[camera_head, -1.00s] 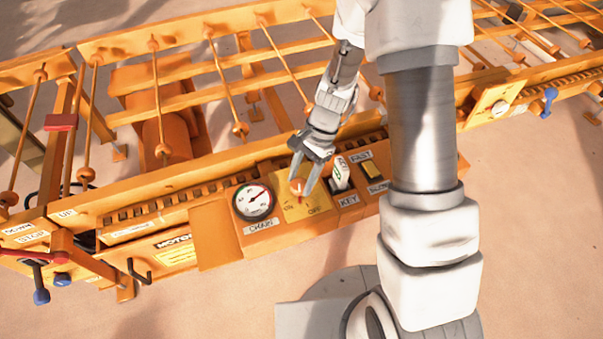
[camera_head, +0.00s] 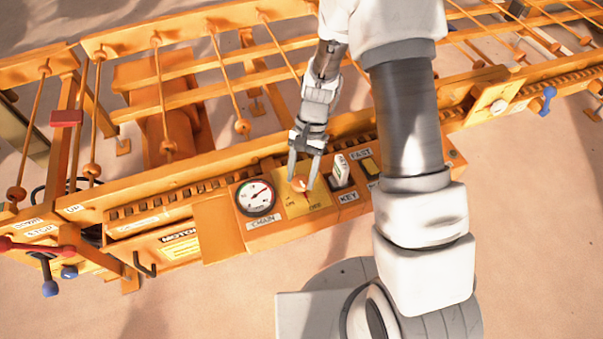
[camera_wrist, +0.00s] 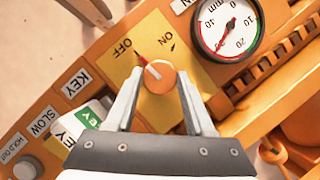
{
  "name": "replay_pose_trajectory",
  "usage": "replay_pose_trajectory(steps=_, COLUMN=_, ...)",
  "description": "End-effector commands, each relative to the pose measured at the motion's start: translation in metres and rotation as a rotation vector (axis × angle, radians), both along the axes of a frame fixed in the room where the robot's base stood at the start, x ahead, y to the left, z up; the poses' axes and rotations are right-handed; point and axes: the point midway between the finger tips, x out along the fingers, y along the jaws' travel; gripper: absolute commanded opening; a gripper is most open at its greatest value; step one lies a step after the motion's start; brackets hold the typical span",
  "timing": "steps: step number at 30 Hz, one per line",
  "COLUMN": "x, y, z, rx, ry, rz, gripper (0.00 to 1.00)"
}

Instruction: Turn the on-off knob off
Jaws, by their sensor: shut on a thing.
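The on-off knob (camera_head: 300,183) is a small round orange knob on a yellow plate (camera_head: 318,200) on the orange control panel. In the wrist view the knob (camera_wrist: 160,78) has a white line pointing up-left, toward a red mark beside the OFF label (camera_wrist: 122,48). The ON label (camera_wrist: 167,40) is to the right of that mark. My gripper (camera_head: 302,186) reaches down onto the knob, with one finger on each side. In the wrist view my gripper (camera_wrist: 159,80) is shut on the knob's sides; its face stays visible between the fingertips.
A round CHAIN gauge (camera_head: 256,197) sits left of the knob. A white KEY switch (camera_head: 341,170) stands close to its right, near my right finger. A yellow FAST/SLOW switch (camera_head: 370,166) is farther right. Orange rails and rods rise behind the panel.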

Motion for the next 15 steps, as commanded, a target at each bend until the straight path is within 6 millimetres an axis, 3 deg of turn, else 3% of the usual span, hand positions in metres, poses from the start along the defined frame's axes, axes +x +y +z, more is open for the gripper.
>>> replay_pose_trajectory(steps=7, x=-0.0004, y=0.0001, z=-0.0003, rx=0.001, ry=0.001, rz=0.003, gripper=0.00)
replay_pose_trajectory(steps=8, x=-0.0004, y=0.0001, z=-0.0003, rx=0.001, ry=0.001, rz=0.003, gripper=0.59)
replay_pose_trajectory(steps=12, x=-0.0004, y=0.0002, z=-0.0003, rx=0.000, ry=0.001, rz=0.002, gripper=0.84)
replay_pose_trajectory(steps=15, x=-0.0003, y=0.0002, z=-0.0002, rx=0.001, ry=0.001, rz=0.001, gripper=0.84)
